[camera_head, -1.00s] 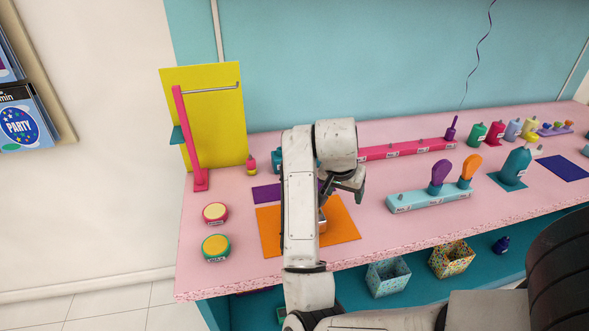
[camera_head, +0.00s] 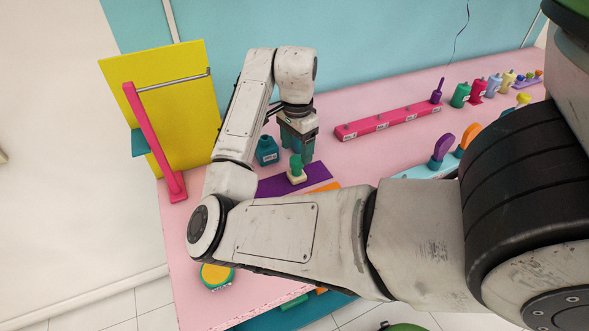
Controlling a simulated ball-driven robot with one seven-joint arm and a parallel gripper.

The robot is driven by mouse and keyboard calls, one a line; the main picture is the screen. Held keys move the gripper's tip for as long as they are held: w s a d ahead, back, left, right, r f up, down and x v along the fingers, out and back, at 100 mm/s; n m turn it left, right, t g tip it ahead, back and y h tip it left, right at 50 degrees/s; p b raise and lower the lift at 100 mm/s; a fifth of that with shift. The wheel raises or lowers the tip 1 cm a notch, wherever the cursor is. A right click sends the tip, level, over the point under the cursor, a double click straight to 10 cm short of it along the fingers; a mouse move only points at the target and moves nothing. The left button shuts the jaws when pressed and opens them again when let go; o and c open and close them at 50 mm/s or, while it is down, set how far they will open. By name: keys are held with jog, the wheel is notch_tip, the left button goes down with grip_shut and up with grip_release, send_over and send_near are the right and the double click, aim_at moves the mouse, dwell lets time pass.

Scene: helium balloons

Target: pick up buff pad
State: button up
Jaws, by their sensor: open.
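What looks like the buff pad (camera_head: 297,176), a cream block with a green knob handle, stands upright on the purple mat (camera_head: 318,177). My gripper (camera_head: 299,151) points down right over it, with its fingers open around or just above the green handle. Whether the fingers touch the handle I cannot tell, as the gripper partly covers it. The pad's base is clear of the fingers.
A teal bottle (camera_head: 267,151) stands close left of my gripper. A pink rack (camera_head: 390,121) lies to the right. A pink post with a metal rod (camera_head: 175,84) stands before a yellow board (camera_head: 190,120). My arm hides much of the table front, including most of an orange mat.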

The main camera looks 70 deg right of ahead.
aim_at(297, 158)
jog(key=shift+s+f+p, duration=0.1)
jog(key=shift+f+p, duration=0.25)
jog(key=shift+f, duration=2.9)
jog(key=shift+c, duration=0.5)
jog(key=c, duration=1)
jog(key=shift+r, duration=0.2)
jog(key=shift+c, duration=0.2)
